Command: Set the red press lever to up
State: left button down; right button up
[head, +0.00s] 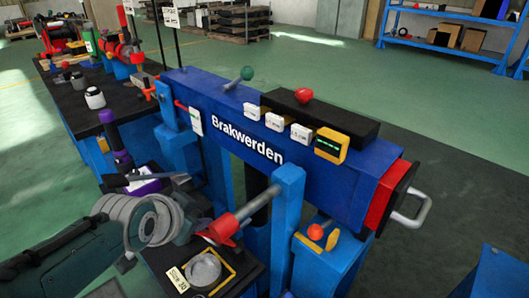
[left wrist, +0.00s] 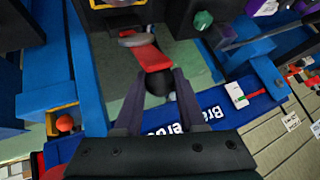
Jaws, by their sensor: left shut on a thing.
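The red press lever (head: 222,228) sits on the end of a grey shaft at the front of the blue press, lower middle of the head view. It points left toward my left gripper (head: 203,233), which is partly hidden by its own wrist. In the left wrist view the red lever (left wrist: 152,57) runs to a dark knob (left wrist: 159,82) between the fingers of my left gripper (left wrist: 157,88), which is shut on it. The lever's exact tilt is hard to tell. My right gripper is not in view.
The blue press beam (head: 225,112) with white meters rises behind the lever. A blue post (head: 287,215) stands right of it. A yellow frame with a grey ring (head: 205,270) lies below. An orange ball knob (head: 315,232) is to the right. A cluttered bench (head: 60,90) stands behind left.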

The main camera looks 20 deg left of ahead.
pick_arm(q)
jog(key=shift+w+d+r+b, duration=0.25)
jog(key=shift+w+d, duration=0.1)
jog(key=shift+w, duration=0.45)
jog(key=shift+w+d+r+b, duration=0.2)
jog(key=shift+w+d, duration=0.1)
jog(key=shift+w, duration=0.5)
jog(key=shift+w+d+r+b, duration=0.15)
jog(key=shift+w+d+r, duration=0.15)
jog(key=shift+w, duration=0.5)
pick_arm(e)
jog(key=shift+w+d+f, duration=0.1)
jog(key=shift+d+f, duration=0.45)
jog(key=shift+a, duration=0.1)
pick_arm(q)
jog(key=c, duration=0.5)
grip_release()
jog(key=shift+w+d, duration=0.1)
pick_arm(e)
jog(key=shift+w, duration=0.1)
